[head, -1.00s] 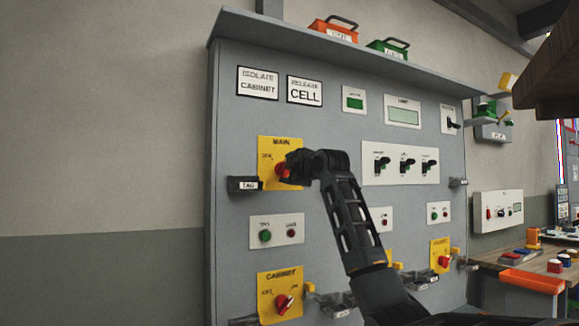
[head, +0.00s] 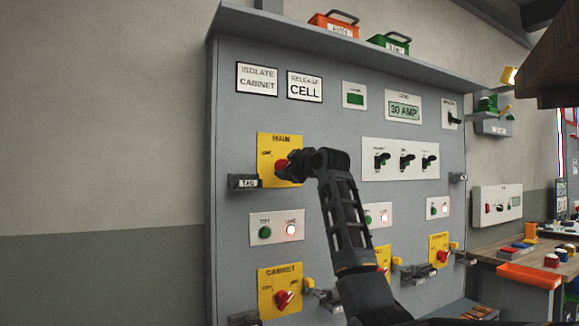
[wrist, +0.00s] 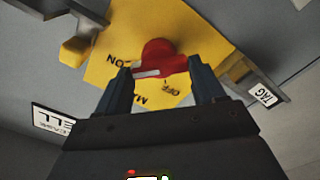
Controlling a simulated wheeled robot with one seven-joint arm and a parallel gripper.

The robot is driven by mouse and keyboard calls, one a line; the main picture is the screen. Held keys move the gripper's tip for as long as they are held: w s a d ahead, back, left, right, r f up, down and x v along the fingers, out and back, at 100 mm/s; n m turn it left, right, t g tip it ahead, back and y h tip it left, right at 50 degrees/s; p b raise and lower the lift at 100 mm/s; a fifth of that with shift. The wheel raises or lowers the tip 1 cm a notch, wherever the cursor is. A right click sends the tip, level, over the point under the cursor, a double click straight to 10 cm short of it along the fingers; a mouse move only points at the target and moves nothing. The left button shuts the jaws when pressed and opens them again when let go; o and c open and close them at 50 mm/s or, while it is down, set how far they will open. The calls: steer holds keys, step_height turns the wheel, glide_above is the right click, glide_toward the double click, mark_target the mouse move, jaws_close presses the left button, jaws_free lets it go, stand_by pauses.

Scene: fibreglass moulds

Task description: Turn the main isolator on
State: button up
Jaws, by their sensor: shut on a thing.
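The yellow MAIN isolator plate (head: 267,145) is on the upper left of the grey panel. Its red knob (head: 281,166) is partly hidden by my gripper (head: 291,166) in the head view. In the wrist view the plate (wrist: 105,70) appears upside down, and the red knob (wrist: 158,54) sits between the two fingers of my gripper (wrist: 163,82), which is shut on it. The knob's white mark points towards the ON side, away from OFF. The lit display (head: 404,107) reads 30 AMP, and the LIVE lamp (head: 291,230) glows.
A TAG holder (head: 243,182) juts out left of the MAIN plate. The yellow CABINET isolator (head: 279,290) is below, with brackets around it. Three black switches (head: 405,161) are to the right. A workbench (head: 495,262) stands at the far right.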

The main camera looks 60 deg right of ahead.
steer(key=shift+f, duration=0.15)
steer(key=o, duration=1)
steer(key=shift+o, duration=0.2)
steer(key=b+v, duration=0.1)
steer(key=v, duration=0.6)
steer(key=shift+s+b, duration=0.4)
steer(key=shift+a, duration=0.15)
